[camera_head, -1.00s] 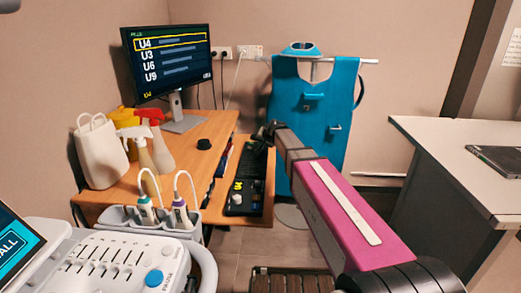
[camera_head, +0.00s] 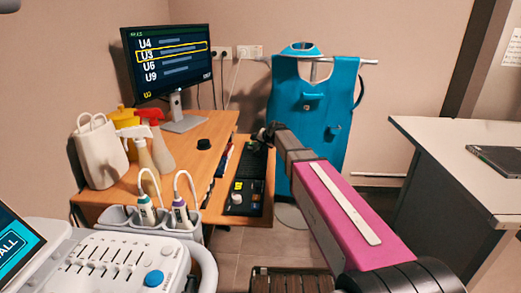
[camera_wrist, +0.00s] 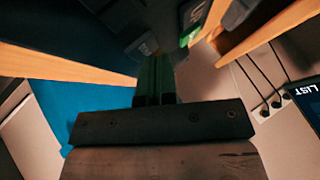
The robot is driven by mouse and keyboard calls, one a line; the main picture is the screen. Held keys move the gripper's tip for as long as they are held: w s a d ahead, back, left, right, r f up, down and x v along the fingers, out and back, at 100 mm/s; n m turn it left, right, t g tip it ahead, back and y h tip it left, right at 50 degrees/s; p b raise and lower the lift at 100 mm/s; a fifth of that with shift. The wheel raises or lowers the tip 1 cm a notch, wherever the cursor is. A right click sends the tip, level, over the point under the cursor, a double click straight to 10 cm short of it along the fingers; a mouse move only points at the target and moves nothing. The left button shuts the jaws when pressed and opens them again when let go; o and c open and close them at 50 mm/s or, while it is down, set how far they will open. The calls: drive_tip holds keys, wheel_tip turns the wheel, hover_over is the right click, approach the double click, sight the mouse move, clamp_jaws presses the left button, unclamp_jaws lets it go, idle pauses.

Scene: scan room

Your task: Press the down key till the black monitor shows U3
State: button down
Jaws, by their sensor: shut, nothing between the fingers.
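The black monitor (camera_head: 168,60) stands at the back left of the desk. Its list reads U4, U3, U6, U9, and the yellow frame is around the U3 row. The small yellow text at its lower left is too small to read surely. A dark key panel (camera_head: 242,198) lies on the lower shelf of the desk. My gripper (camera_head: 266,132) is over the far end of this panel. In the wrist view its dark fingers (camera_wrist: 155,80) are shut and empty, pointing at dark surfaces. The down key cannot be made out, and contact with it cannot be told.
A white bag (camera_head: 100,155) and spray bottles (camera_head: 158,150) stand on the wooden desk (camera_head: 190,150). A blue apron (camera_head: 315,115) hangs behind my gripper. Probes (camera_head: 181,213) in a holder and a white console (camera_head: 110,262) are in front. A white table (camera_head: 450,150) is at right.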

idle(0.5)
drive_tip(key=shift+r, duration=0.8)
drive_tip(key=shift+r, duration=2.5)
drive_tip(key=shift+s, duration=0.1)
